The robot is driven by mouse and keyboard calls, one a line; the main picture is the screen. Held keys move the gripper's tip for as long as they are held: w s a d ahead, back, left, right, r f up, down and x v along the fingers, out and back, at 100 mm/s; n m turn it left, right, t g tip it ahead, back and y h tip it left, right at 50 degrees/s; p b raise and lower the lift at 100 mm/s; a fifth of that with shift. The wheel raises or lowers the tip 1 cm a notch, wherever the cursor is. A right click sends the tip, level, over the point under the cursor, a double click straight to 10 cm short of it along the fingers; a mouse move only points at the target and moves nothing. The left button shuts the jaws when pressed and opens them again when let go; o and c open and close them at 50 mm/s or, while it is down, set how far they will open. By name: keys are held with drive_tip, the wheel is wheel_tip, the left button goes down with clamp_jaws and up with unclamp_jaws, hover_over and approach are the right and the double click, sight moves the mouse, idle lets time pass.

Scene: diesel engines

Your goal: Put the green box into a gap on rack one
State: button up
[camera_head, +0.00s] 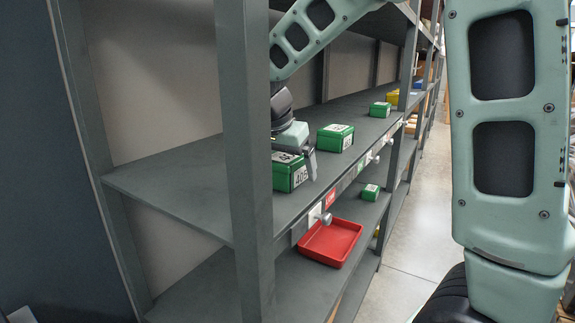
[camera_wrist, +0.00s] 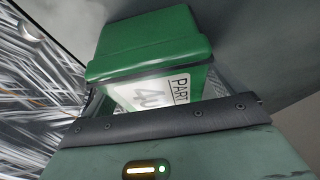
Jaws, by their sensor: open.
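A green box (camera_head: 286,179) with a white label stands on the upper grey shelf (camera_head: 175,179) of the rack, just behind the near upright. My gripper (camera_head: 309,160) is at this box, with a finger beside its right side. In the wrist view the green box (camera_wrist: 150,50) lies in front of my open gripper (camera_wrist: 172,108), its label facing the camera. The fingers flank the box; whether they touch it I cannot tell. A second green box (camera_head: 335,138) and a smaller green box (camera_head: 380,109) stand farther back on the same shelf, with bare shelf between them.
A red tray (camera_head: 331,242) lies on the lower shelf, with a small green box (camera_head: 370,192) behind it. A yellow bin (camera_head: 393,98) stands farther along the upper shelf. The grey upright (camera_head: 245,150) is close to my arm. The shelf's left end is bare.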

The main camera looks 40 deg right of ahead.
sight(286, 156)
drive_tip(key=v, duration=0.7)
drive_tip(key=shift+a+r+b, duration=0.1)
drive_tip(key=shift+r+b, duration=0.15)
drive_tip(key=shift+b, duration=0.1)
drive_tip(key=shift+s, duration=0.1)
